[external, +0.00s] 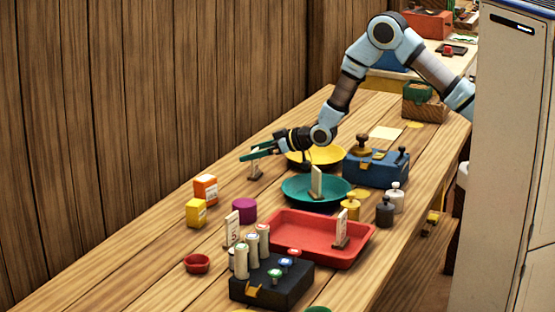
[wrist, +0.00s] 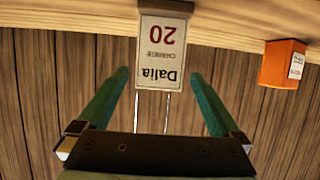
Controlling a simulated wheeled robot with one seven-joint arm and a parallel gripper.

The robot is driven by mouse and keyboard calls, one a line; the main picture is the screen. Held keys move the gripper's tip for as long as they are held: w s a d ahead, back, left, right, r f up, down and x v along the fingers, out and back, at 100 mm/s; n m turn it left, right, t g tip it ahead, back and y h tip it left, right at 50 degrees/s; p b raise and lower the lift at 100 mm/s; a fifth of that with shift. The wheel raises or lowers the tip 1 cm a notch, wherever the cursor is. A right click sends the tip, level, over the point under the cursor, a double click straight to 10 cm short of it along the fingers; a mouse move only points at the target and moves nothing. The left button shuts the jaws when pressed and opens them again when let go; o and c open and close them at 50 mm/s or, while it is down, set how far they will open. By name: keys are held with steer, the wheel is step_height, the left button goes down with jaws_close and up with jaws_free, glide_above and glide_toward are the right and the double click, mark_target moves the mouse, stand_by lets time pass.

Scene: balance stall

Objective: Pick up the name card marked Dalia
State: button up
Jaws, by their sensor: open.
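The name card marked Dalia (wrist: 162,50) shows in the wrist view, upside down in the picture, with "20" on its white face. It lies ahead of and between the two green fingers of my gripper (wrist: 160,82), whose tips are apart and do not reach around it. In the external view my gripper (external: 262,152) is low over the table's far left side, by the wooden wall. A small card on a dark base (external: 256,165) stands right at the fingers there, partly hidden by them; its writing is too small to read.
An orange box (wrist: 283,64) stands beside the card; it also shows in the external view (external: 205,189). A yellow bowl (external: 333,154) and a green dish (external: 298,190) with another card (external: 317,180) are close by. A red tray (external: 290,254) is nearer the camera.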

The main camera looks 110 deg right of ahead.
steer(key=shift+p+x, duration=0.35)
steer(key=shift+x, duration=1.2)
jaws_close()
